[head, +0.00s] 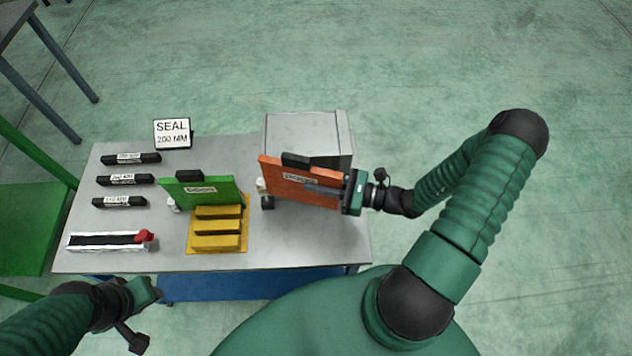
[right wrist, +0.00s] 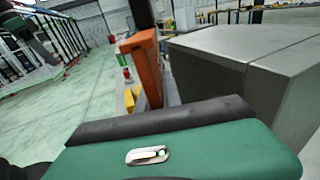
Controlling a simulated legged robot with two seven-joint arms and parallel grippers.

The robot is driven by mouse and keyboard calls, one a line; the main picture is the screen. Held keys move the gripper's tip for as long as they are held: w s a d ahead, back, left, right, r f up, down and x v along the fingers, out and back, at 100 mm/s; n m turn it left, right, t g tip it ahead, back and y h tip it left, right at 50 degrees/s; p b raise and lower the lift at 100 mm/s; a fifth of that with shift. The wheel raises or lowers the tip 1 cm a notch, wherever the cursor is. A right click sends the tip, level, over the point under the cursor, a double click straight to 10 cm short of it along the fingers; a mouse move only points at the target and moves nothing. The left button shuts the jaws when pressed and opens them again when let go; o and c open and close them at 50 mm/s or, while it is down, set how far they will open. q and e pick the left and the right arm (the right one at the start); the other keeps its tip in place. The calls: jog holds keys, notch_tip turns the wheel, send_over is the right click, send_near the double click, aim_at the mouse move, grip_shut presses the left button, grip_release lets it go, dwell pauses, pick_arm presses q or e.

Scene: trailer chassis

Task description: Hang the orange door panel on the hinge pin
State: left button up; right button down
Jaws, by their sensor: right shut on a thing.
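The orange door panel (head: 270,178) stands roughly upright in front of the grey cabinet (head: 295,127), with a black handle on its top edge and a small label. My right gripper (head: 345,190) is shut on its right part. In the right wrist view the orange panel (right wrist: 148,72) shows nearly edge-on beside the cabinet (right wrist: 215,68). A small pale cylinder (head: 261,185) and a black block (head: 267,202) sit at the panel's left edge. I cannot make out the hinge pin or whether the panel touches it. My left gripper (head: 146,291) is off the table's front left edge, its jaws unclear.
A green panel (head: 225,189) stands at the yellow rack (head: 233,250), left of the orange panel. The table's front right (head: 310,240) is clear.

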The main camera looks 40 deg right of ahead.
pick_arm(q)
jog(key=shift+f+b, duration=0.3)
jog(key=shift+r, duration=0.1)
jog(key=shift+r+p, duration=0.25)
jog(key=shift+p, duration=0.15)
jog(key=shift+r, duration=0.3)
dwell(2.0)
jog(key=shift+r+p, duration=0.3)
jog(key=shift+p, duration=0.25)
jog(key=shift+r, duration=0.25)
dwell(1.8)
jog(key=shift+r+p, duration=0.3)
jog(key=shift+p, duration=0.25)
jog(key=shift+r+p, duration=0.35)
dwell(1.0)
jog(key=shift+f, duration=0.2)
